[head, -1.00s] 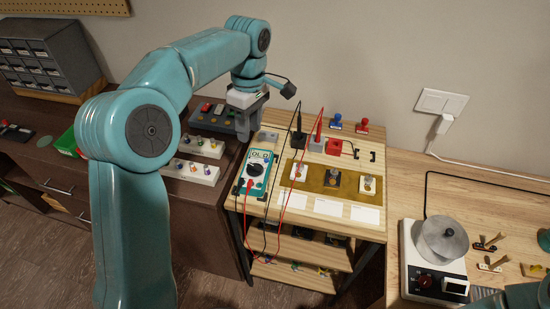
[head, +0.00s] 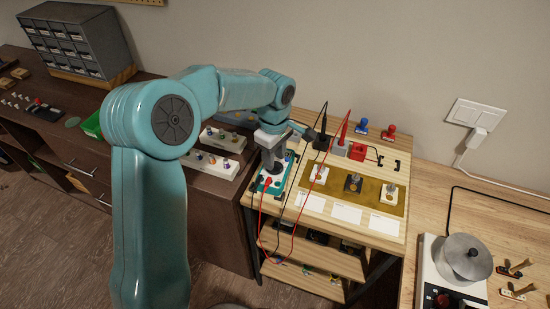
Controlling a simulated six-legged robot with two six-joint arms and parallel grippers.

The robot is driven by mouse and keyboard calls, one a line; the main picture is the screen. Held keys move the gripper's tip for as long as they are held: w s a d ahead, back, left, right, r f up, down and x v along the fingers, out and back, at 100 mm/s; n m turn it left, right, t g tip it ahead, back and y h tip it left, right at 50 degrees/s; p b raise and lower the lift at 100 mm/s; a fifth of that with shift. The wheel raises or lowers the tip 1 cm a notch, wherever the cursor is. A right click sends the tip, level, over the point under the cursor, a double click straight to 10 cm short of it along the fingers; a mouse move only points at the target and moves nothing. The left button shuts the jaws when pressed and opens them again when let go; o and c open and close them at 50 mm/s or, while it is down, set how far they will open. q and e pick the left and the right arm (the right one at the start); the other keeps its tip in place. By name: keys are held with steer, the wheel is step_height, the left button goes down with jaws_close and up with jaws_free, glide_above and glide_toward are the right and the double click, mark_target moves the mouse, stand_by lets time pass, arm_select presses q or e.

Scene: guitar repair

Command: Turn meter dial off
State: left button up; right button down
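The teal multimeter (head: 281,180) lies on the light wooden stand at the centre of the head view, with red and black leads running from it. My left gripper (head: 272,166) points down over the meter, at the place of its dial. The gripper and wrist hide the dial and most of the display, so I cannot see the dial's setting. The fingers are small and partly hidden; whether they are open, or touch the dial, I cannot tell. My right gripper is not in view.
White blocks with knobs (head: 209,163) sit to the left.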

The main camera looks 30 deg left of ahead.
arm_select(q)
steer(key=shift+w+f, duration=0.1)
steer(key=shift+f, duration=0.45)
steer(key=shift+s+f, duration=0.15)
steer(key=shift+s, duration=0.05)
steer(key=shift+w+f, duration=0.1)
steer(key=shift+w, duration=0.05)
jaws_close()
